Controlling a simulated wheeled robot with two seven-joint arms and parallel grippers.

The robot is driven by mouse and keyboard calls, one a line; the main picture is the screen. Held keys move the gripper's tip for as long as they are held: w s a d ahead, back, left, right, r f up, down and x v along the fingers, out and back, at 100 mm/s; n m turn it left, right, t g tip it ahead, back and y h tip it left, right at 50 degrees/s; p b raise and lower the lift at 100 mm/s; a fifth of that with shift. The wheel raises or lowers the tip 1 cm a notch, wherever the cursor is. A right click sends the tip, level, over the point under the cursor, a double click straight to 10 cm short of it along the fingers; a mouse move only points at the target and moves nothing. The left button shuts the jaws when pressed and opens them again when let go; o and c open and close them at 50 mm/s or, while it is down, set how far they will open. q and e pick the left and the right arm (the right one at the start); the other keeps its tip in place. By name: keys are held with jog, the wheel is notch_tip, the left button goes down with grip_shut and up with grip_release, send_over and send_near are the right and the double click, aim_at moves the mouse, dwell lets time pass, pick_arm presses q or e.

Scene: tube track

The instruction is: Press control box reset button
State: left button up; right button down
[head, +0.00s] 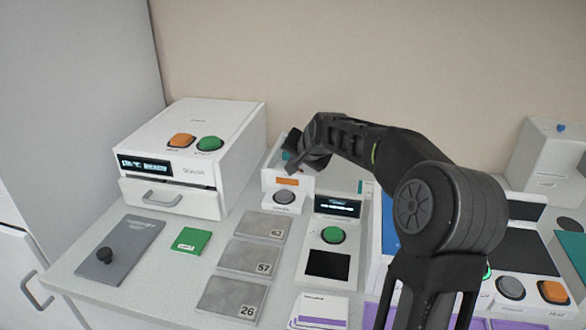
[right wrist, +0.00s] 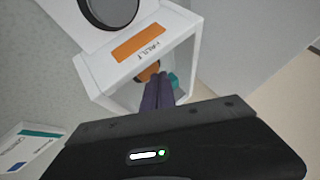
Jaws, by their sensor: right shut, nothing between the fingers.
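My right gripper (head: 291,166) is shut and empty. It hangs over a white open-topped box with an orange label (head: 287,181), which reads FAULT in the right wrist view (right wrist: 138,43). The dark fingers (right wrist: 158,90) appear over the box's opening, beside an orange item and a teal item (right wrist: 173,80); whether they touch is unclear. A round grey button (head: 284,196) sits on the box's front, and is dark and partly cut off in the right wrist view (right wrist: 112,8). I cannot read which button is marked reset. My left gripper is out of view.
A white sealer (head: 225,150) with orange and green buttons stands left. A panel with a display and green button (head: 332,235) stands right of the box. Numbered grey plates (head: 250,257) lie in front. More button panels (head: 525,262) are at right. The wall is behind.

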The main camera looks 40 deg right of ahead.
jog(key=shift+r, duration=0.45)
jog(key=shift+r+p, duration=1.95)
jog(key=shift+r, duration=0.6)
jog(key=shift+f, duration=0.1)
